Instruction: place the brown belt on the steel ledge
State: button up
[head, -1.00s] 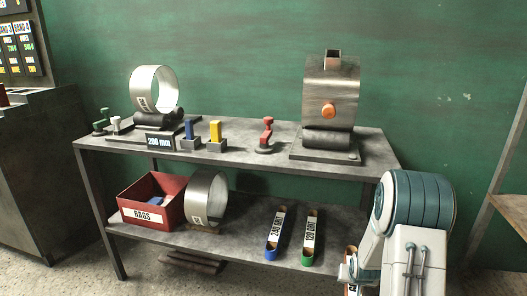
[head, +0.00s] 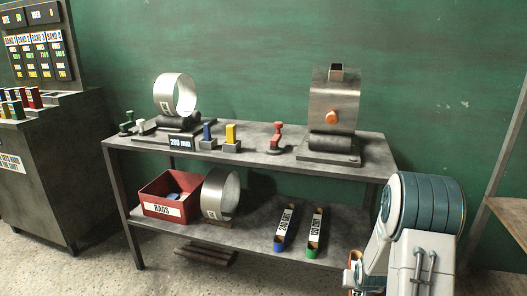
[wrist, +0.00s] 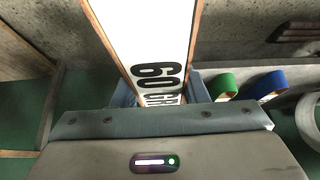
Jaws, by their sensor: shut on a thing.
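The brown belt (wrist: 158,45) shows in the wrist view as a white band with brown edges, lettered "60 GR"; its far part runs out of the picture. My gripper (wrist: 163,96) is shut on it, with a blue-grey finger on either side. In the head view a small brown-edged part of the belt (head: 353,260) shows left of my arm; my gripper is mostly hidden there. The steel bench has a grey lower shelf (head: 255,226) and a top (head: 250,147); I cannot tell which part is the ledge.
On the lower shelf are a blue belt (head: 283,230), a green belt (head: 315,232), a steel ring (head: 220,195) and a red rag box (head: 158,208). A roller machine (head: 335,110) and stamps stand on top. A cabinet (head: 40,170) is left, a wooden-topped table (head: 510,214) right.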

jog(key=s+a+r+n+p, duration=0.1)
jog(key=a+r+p, duration=0.3)
jog(key=r+p, duration=0.5)
jog(key=s+a+r+n+y+p, duration=0.1)
jog(key=s+a+r+p, duration=0.2)
jog(key=r+p, duration=0.7)
jog(key=s+a+r+p, duration=0.3)
jog(key=a+r+p, duration=0.4)
jog(key=r+p, duration=0.3)
jog(key=shift+a+r+n+y, duration=0.3)
jog(key=shift+r+n, duration=0.1)
jog(key=shift+r, duration=0.75)
